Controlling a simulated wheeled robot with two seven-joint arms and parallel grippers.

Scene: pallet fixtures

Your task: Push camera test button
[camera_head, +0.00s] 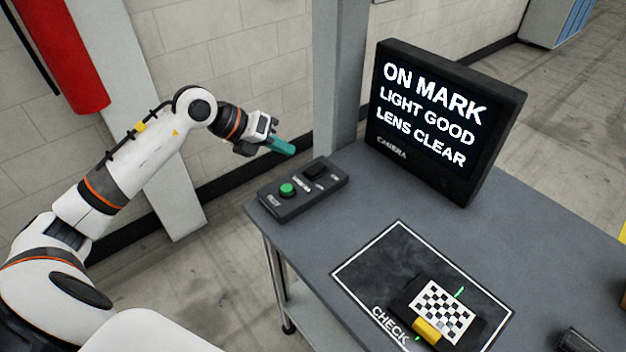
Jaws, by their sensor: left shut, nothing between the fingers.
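A black control box (303,190) lies on the grey table's far left part. It has a round green button (288,189) on its left half and a dark switch or block (315,169) on its right half. My left gripper (291,151) is shut, its teal fingertips in the air above and behind the box, apart from the button in the picture. A black monitor (436,115) stands upright on the table and reads "ON MARK", "LIGHT GOOD", "LENS CLEAR", with "CAMERA" on its frame. My right gripper is not in view.
A dark mat (375,262) with a white outline and the word "CHECK" lies on the grey table (540,260). A checkerboard plate (443,312) on a black device with a yellow part lies on it. A grey post (340,75) stands behind the box.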

